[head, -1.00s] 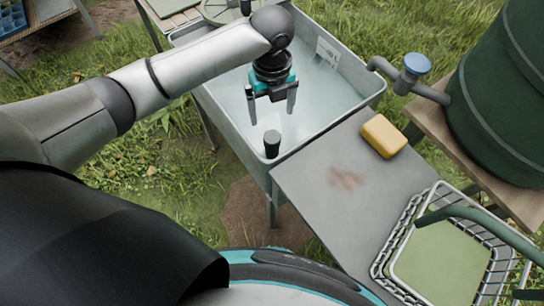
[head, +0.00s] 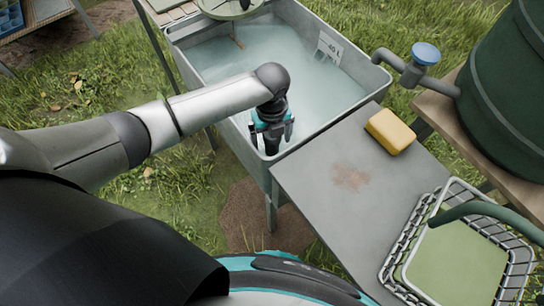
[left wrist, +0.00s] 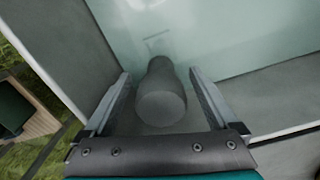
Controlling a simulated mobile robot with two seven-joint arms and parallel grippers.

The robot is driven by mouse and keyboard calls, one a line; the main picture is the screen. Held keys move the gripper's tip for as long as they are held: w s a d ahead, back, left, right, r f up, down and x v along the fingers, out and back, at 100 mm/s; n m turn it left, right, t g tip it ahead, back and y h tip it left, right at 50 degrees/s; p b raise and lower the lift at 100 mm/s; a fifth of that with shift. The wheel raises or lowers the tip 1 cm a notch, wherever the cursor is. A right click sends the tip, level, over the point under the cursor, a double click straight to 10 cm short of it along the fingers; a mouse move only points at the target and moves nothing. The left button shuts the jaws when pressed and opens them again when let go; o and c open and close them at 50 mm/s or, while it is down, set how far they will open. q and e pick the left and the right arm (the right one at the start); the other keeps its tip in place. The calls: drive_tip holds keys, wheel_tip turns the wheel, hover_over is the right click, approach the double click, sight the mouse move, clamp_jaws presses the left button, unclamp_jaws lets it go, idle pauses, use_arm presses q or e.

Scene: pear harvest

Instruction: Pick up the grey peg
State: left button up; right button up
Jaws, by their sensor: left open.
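The grey peg (left wrist: 161,95) stands in the near corner of the grey wash basin (head: 385,80), in the shallow-looking milky water. In the head view my left gripper (head: 271,137) is over that corner, pointing down, and mostly hides the peg (head: 271,148). In the left wrist view the left gripper (left wrist: 160,75) is open, with the peg showing between its two fingers and a gap on each side. The fingers do not appear to touch the peg. My right gripper is not in view.
A yellow sponge (head: 390,131) lies on the grey side table (head: 325,200). A wire rack (head: 387,265) with a green panel stands at its near end. A pipe with a blue-handled tap (head: 426,54) runs from the green barrel (head: 510,90) towards the basin's right rim.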

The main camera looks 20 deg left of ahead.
use_arm(q)
drive_tip(key=shift+f, duration=0.5)
clamp_jaws()
idle(0.3)
drive_tip(key=shift+r, duration=0.1)
